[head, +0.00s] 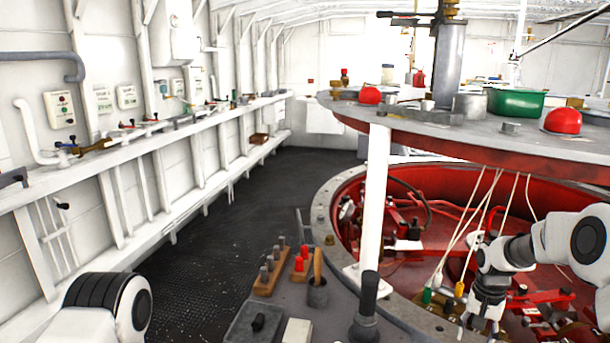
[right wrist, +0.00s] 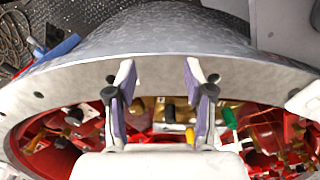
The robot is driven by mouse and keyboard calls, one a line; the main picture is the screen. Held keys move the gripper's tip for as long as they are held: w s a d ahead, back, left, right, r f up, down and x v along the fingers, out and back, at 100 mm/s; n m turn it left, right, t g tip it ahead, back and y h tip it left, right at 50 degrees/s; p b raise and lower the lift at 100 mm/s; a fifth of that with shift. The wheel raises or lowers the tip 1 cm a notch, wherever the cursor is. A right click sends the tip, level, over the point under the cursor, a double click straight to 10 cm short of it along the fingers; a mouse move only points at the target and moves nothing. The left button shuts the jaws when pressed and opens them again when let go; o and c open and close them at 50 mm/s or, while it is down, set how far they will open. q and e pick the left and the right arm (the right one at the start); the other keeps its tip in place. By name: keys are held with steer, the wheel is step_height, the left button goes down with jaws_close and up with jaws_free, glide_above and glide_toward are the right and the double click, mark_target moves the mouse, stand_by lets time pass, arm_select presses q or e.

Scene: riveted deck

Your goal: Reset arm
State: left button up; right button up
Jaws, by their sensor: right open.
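My right arm comes in from the right in the head view. Its gripper (head: 482,318) points down over the red well, near the ring's rim, and is partly cut off by the bottom edge. In the right wrist view the two fingers of the right gripper (right wrist: 159,85) stand well apart with nothing between them. The grey ring rim (right wrist: 170,70) lies beyond the fingertips. Only a white and black link of my left arm shows at the lower left of the head view; the left gripper is out of view.
The round grey table (head: 465,125) stands above the red well (head: 400,230) on a white post (head: 375,200). Cords with a green plug (head: 427,296) and a yellow plug (head: 459,289) hang beside my right gripper. A wooden peg rack (head: 268,275) stands left. The dark floor (head: 200,220) is clear.

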steer(key=s+a+f+n+g, duration=0.2)
steer(key=s+a+f, duration=0.4)
steer(key=s+f, duration=0.6)
steer(key=s+a+f+n+g, duration=0.1)
steer(key=s+a+f+g, duration=0.3)
steer(key=s+f, duration=0.8)
steer(key=s+a+r+n+t, duration=0.1)
steer(key=s+r+t, duration=0.1)
steer(key=s, duration=0.4)
steer(key=s+a+r+n+t, duration=0.2)
steer(key=s+t, duration=0.2)
steer(key=s, duration=0.2)
steer(key=shift+a+n, duration=0.25)
steer(key=shift+n, duration=0.05)
